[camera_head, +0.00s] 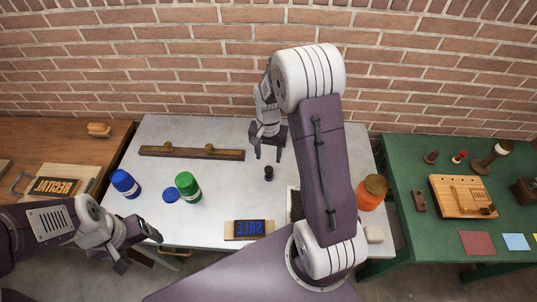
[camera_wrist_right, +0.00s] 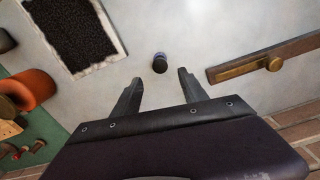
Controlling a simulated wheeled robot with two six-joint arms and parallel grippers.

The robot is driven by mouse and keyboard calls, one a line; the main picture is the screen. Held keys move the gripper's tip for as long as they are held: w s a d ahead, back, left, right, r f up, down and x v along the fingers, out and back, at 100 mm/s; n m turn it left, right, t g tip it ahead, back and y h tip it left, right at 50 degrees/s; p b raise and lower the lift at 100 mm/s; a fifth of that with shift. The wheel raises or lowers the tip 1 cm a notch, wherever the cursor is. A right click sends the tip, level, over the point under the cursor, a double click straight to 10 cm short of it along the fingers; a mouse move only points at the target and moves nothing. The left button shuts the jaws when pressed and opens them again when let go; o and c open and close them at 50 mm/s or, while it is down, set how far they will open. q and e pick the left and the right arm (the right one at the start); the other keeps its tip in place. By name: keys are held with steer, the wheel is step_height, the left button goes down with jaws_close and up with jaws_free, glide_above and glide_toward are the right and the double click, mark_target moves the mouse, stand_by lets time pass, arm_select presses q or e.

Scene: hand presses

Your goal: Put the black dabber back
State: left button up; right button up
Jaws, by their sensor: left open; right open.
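The black dabber (camera_head: 268,173) is a small dark cylinder on the pale table, just in front of my right gripper. It also shows in the right wrist view (camera_wrist_right: 160,62), just beyond the fingertips and roughly centred between them. My right gripper (camera_head: 268,158) is open and empty, its fingers pointing down; both fingers show in the wrist view (camera_wrist_right: 159,80). A gap remains between the dabber and the fingers. My left gripper (camera_head: 139,251) is open and empty near the table's front left edge.
A blue jar (camera_head: 124,184), a green jar (camera_head: 187,185), a SALE block (camera_head: 246,230) and a wooden rail (camera_head: 190,153) are on the table. The wrist view shows a black pad (camera_wrist_right: 72,32) and an orange jar (camera_wrist_right: 33,90). A green table (camera_head: 400,190) stands at right.

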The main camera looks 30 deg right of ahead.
steer(key=s+a+r+n, duration=0.2)
steer(key=s+a+n, duration=0.1)
steer(key=s, duration=0.3)
steer(key=s+a+r+n+t, duration=0.1)
steer(key=s+a+r+n, duration=0.1)
steer(key=s+a+n, duration=0.2)
steer(key=shift+s+a+r+n, duration=0.25)
steer(key=shift+s+n, duration=0.25)
steer(key=shift+s, duration=0.7)
steer(key=shift+s, duration=0.15)
